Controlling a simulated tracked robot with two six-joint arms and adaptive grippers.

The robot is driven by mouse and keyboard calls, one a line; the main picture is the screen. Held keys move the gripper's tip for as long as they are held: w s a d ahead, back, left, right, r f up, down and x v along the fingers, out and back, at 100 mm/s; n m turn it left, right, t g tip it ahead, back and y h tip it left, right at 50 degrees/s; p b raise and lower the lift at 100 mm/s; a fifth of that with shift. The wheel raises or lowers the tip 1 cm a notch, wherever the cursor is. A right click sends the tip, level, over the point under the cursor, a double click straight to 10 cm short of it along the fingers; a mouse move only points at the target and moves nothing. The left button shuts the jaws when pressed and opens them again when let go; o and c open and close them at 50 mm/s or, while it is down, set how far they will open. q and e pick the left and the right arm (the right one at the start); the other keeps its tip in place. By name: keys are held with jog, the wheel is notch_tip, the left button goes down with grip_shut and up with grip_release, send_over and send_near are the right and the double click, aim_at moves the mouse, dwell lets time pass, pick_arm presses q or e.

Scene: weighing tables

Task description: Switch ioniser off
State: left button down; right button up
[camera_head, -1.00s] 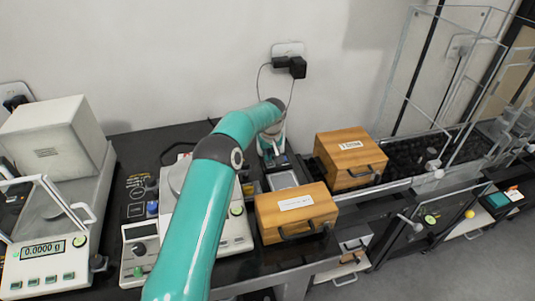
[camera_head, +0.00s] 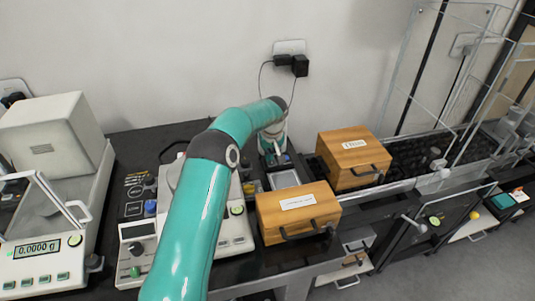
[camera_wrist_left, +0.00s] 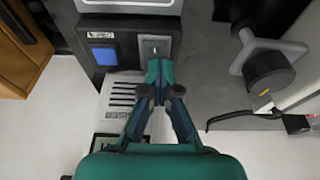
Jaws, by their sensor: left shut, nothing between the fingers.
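The ioniser appears to be the dark unit with a grey switch plate (camera_wrist_left: 154,48) and a square blue button (camera_wrist_left: 103,55) in the left wrist view. My left gripper (camera_wrist_left: 158,72) is shut and empty, its fingertips together at the plate's lower edge. I cannot tell whether they touch it or which way the switch stands. In the head view my left gripper (camera_head: 273,155) points down behind a small grey-topped device (camera_head: 284,179); my arm and gripper partly cover that area. My right gripper is not in view.
Two wooden boxes, one in front (camera_head: 297,211) and one behind (camera_head: 353,158), stand to the right. A balance (camera_head: 35,249) reading 0.0000 g stands at far left. Another instrument (camera_head: 137,232) is partly behind my arm. A wall socket with plugs (camera_head: 299,66) is behind.

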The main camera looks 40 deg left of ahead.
pick_arm(q)
jog(key=shift+s+d+f, duration=0.35)
jog(key=shift+d+f, duration=0.1)
jog(key=shift+f, duration=0.3)
jog(key=shift+r+p, duration=0.3)
jog(key=shift+r, duration=0.25)
notch_tip(320, 180, up, 5)
jog(key=shift+w+a+f+p, duration=0.1)
jog(key=shift+w+p, duration=0.05)
jog(key=shift+p, duration=0.55)
jog(key=b+v, duration=0.1)
jog(key=v, duration=0.8)
jog(key=shift+s+d, duration=0.2)
jog(key=shift+d, duration=0.15)
jog(key=shift+r+y+b, duration=0.3)
jog(key=shift+b, duration=0.5)
